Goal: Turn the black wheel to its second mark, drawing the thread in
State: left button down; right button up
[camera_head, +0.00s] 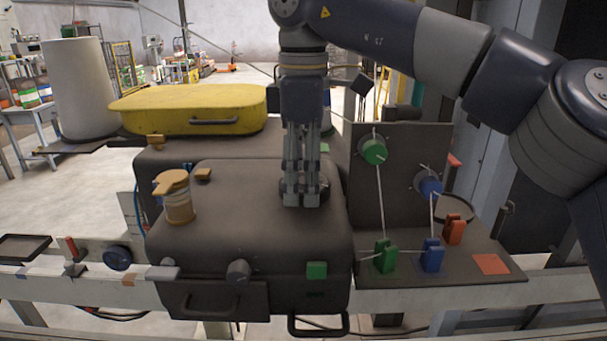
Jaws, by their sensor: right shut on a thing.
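My right gripper (302,200) comes down from above onto the top of the dark machine housing (250,215). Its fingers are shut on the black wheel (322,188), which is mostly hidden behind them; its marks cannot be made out. A pale thread (380,200) runs from the green roller (373,150) on the upright panel down to the green clip (385,258). Another thread runs from the blue roller (430,187) to the blue clip (432,256). My left gripper is not in view.
An orange-capped jar (178,200) stands on the housing's left side. A yellow cover (190,108) lies behind. An orange clip (453,230) stands right of the blue one. A blue knob (117,258) and a dark tray (22,247) are at the left on the rail.

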aim_at(303, 181)
jog(key=o, duration=0.8)
jog(key=shift+r, duration=0.1)
jog(key=shift+a+r, duration=0.1)
jog(key=shift+r, duration=3.55)
